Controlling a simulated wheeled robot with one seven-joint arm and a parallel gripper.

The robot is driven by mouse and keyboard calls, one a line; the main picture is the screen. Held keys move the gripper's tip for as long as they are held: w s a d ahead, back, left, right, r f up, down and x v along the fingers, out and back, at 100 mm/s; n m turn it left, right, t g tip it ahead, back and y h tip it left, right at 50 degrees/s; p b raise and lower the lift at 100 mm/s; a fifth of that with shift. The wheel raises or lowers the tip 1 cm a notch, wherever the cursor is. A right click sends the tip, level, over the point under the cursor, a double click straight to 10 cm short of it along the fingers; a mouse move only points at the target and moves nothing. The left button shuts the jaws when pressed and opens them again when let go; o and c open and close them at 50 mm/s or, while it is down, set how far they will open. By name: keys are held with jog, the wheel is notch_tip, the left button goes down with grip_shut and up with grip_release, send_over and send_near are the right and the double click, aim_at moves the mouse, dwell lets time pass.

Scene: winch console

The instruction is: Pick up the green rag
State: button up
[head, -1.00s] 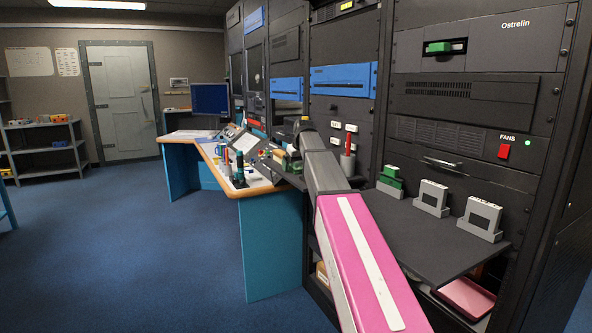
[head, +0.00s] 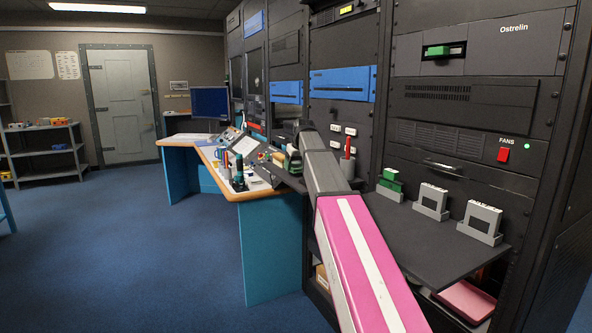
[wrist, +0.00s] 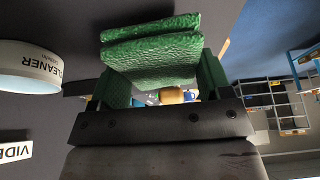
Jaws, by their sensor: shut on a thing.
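The green rag (wrist: 152,48) is a folded, rough-textured cloth at the top middle of the wrist view. My gripper (wrist: 158,72) is shut on it, with a green finger at each side and the rag between and beyond them. In the head view my pink and grey arm reaches toward the desk's right end. A small green patch (head: 293,157) shows beside the far end of the arm; I cannot tell there whether it is the rag or a finger.
A white container marked CLEANER (wrist: 28,68) is close on the left in the wrist view. The wood-edged desk (head: 262,191) holds several tools and a control panel. Dark racks stand along the right, with a shelf (head: 445,245) holding several small modules. Blue floor (head: 130,240) is open on the left.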

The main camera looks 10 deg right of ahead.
aim_at(293, 164)
jog(key=r, duration=0.3)
jog(key=shift+s+a+r, duration=0.2)
jog(key=shift+a, duration=0.05)
jog(key=s+a+r, duration=0.6)
jog(key=a, duration=0.3)
jog(key=shift+r, duration=0.15)
jog(key=shift+o, duration=0.4)
jog(key=shift+s+a, duration=0.1)
